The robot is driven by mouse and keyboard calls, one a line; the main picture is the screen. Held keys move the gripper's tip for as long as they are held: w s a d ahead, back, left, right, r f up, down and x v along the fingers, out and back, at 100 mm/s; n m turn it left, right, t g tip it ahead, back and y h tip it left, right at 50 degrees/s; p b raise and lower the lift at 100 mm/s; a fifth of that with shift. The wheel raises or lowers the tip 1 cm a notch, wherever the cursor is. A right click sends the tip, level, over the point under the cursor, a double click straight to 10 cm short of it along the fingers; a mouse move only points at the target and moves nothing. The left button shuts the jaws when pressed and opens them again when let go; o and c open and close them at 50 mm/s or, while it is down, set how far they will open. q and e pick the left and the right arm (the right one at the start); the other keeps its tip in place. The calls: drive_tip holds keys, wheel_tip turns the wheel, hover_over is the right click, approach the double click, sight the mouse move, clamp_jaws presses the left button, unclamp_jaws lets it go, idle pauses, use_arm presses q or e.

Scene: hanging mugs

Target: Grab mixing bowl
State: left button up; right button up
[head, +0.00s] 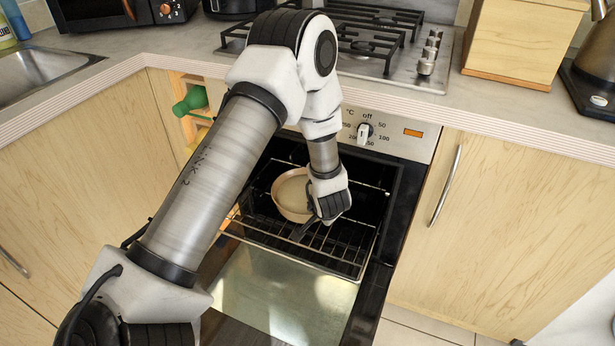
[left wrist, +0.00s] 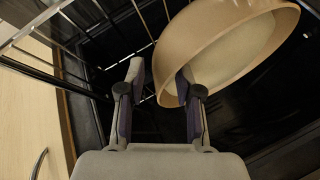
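The mixing bowl (head: 291,194) is a round, beige bowl on the wire rack inside the open oven. In the left wrist view the bowl (left wrist: 235,45) fills the upper right, tilted in the picture, with its pale interior showing. My left gripper (head: 312,220) reaches down into the oven at the bowl's near right side. In the wrist view its fingers (left wrist: 160,80) are spread apart near the bowl's rim, with the right finger overlapping the rim and the left finger outside the wall. I cannot tell whether either finger touches the bowl. My right gripper is not in view.
The oven rack (head: 345,245) sticks out above the lowered glass door (head: 280,300). The control panel (head: 390,134) and counter edge lie above the opening. Cabinet doors flank the oven, with a handle (head: 446,185) on the right. A green bottle (head: 190,100) sits at left.

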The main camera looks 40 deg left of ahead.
use_arm(q)
drive_tip(key=b+x, duration=0.1)
drive_tip(key=x, duration=0.4)
drive_tip(key=shift+s+f+b, duration=0.1)
drive_tip(key=shift+s+b, duration=0.1)
drive_tip(key=shift+b, duration=0.1)
drive_tip(key=shift+c, duration=1)
clamp_jaws()
drive_tip(key=shift+r, duration=0.3)
